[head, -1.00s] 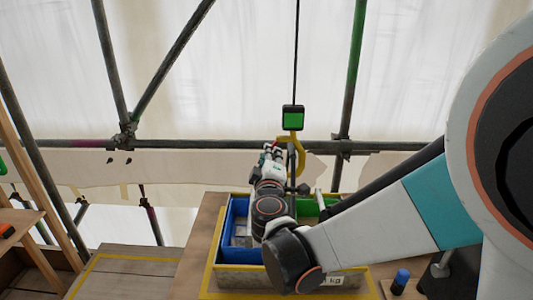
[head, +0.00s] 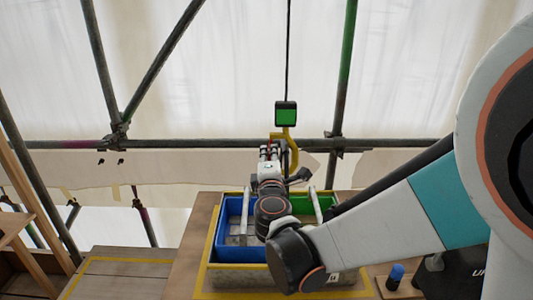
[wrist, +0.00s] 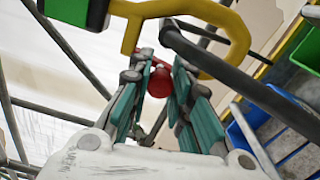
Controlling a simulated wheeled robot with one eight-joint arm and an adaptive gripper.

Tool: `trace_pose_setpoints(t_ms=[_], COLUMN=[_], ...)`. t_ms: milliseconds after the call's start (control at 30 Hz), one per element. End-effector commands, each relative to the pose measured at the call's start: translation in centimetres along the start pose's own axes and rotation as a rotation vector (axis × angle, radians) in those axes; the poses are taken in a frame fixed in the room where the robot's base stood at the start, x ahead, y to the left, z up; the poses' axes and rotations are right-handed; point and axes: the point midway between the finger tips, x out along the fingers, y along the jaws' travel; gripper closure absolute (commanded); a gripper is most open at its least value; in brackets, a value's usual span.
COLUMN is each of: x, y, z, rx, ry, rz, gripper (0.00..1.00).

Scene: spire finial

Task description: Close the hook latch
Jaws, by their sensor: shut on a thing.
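The yellow hook (head: 293,152) hangs under a black block with a green face (head: 286,113), on a dark cable above the bins. In the wrist view the hook (wrist: 225,58) curves across the top, with a dark bar (wrist: 220,73) running through its opening and down to the right. My gripper (wrist: 159,82) is at the left of the hook in the head view. Its teal-padded fingers are shut on a red rounded piece (wrist: 158,84) below the hook's yellow body. I cannot tell how this piece joins the latch; the latch itself is not clear.
Below are a blue bin (head: 228,232) and a green bin (head: 303,204) with light upright handles, in a tray on a yellow-marked wooden deck. Scaffold tubes (head: 200,143) cross behind. A small blue-capped object (head: 397,272) stands at lower right.

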Motion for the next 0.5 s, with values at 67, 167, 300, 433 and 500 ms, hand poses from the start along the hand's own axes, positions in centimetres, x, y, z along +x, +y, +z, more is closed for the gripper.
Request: trace_pose_setpoints(t_ms=[67, 167, 300, 433, 500], x=[-0.13, -0.13, -0.14, -0.13, -0.11], y=[-0.14, -0.14, -0.15, -0.14, -0.12], z=[-0.02, -0.01, -0.01, -0.01, -0.01], rx=[0.0, 0.0, 0.001, 0.001, 0.001], ry=[0.001, 0.001, 0.001, 0.001, 0.001], rz=[-0.001, -0.001, -0.001, -0.001, -0.001], gripper=[1.0, 1.0, 1.0, 0.61, 0.59])
